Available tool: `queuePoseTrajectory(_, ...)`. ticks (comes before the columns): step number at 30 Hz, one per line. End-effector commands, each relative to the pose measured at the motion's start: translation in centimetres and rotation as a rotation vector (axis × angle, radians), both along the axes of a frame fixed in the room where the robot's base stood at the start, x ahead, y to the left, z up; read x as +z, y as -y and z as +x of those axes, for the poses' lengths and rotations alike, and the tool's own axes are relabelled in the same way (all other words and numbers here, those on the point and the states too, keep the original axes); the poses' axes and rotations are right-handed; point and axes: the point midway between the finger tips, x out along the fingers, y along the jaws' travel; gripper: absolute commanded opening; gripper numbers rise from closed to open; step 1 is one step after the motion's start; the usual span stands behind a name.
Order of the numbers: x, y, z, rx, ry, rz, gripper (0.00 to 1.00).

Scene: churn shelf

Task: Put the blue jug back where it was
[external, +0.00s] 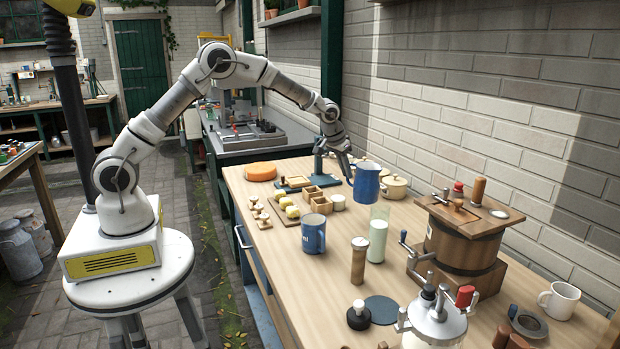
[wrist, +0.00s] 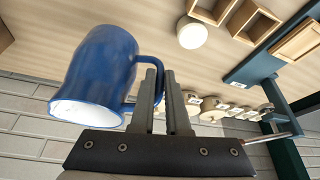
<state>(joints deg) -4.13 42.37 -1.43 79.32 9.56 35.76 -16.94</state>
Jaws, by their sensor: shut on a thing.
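A blue jug (external: 367,182) with a pale inside hangs at my gripper (external: 350,177), over the far part of the workbench. In the wrist view the jug (wrist: 98,72) is left of the fingers (wrist: 160,72), which are shut on its handle. The jug's mouth faces the lower left of that view. It looks raised above the bench top. A second blue mug (external: 313,235) with pale lettering stands upright on the bench, nearer the camera.
A milk glass (external: 377,242) and a wooden grinder (external: 359,260) stand in front of the jug. A cream pot (external: 395,187) is behind it, near the brick wall. A wooden churn (external: 465,245) fills the right. Wooden boxes (external: 317,196) and a small white jar (wrist: 192,34) are close by.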

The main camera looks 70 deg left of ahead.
Motion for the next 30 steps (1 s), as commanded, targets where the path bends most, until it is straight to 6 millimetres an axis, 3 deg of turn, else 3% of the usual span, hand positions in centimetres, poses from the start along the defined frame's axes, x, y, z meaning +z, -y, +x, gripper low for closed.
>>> queuePoseTrajectory(6, 0.7, 2.1, 3.4, -0.014, 0.006, -0.013, 0.0)
queuePoseTrajectory(12, 0.8, 3.0, 4.5, -0.018, 0.004, -0.018, 0.0)
queuePoseTrajectory(21, -3.9, 3.0, 4.6, -0.018, 0.002, -0.018, 0.0)
queuePoseTrajectory(30, -6.5, 3.0, 4.6, -0.018, 0.002, -0.019, 0.0)
